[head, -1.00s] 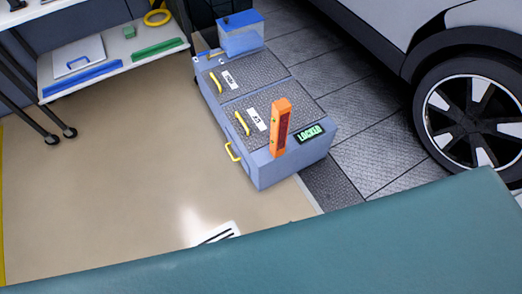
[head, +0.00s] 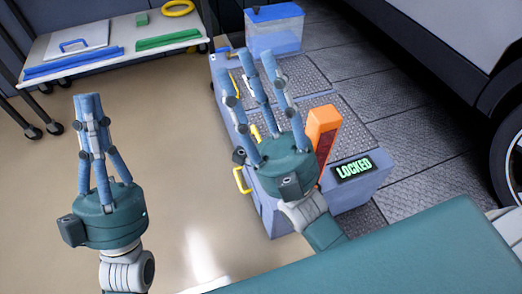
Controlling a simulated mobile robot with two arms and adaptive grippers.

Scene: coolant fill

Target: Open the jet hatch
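A low blue-grey cabinet (head: 263,205) has two dark tread-plate lids, a far one (head: 297,75) and a near one (head: 335,113), each with a yellow handle. The far handle (head: 232,82) and near handle (head: 255,133) are partly hidden by my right gripper. White labels on the lids are mostly covered, so I cannot tell which lid is the jet hatch. A display reads LOCKED (head: 353,168) in green. My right gripper (head: 248,66) is open and empty in front of the cabinet in view. My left gripper (head: 92,100) is empty over the floor; its fingers overlap.
An orange upright post (head: 322,122) stands on the near end of the cabinet. A clear blue-lidded tank (head: 274,32) stands at its far end. A white cart (head: 115,55) holds blue, green and yellow items. A car wheel (head: 510,150) is at right. The floor left is clear.

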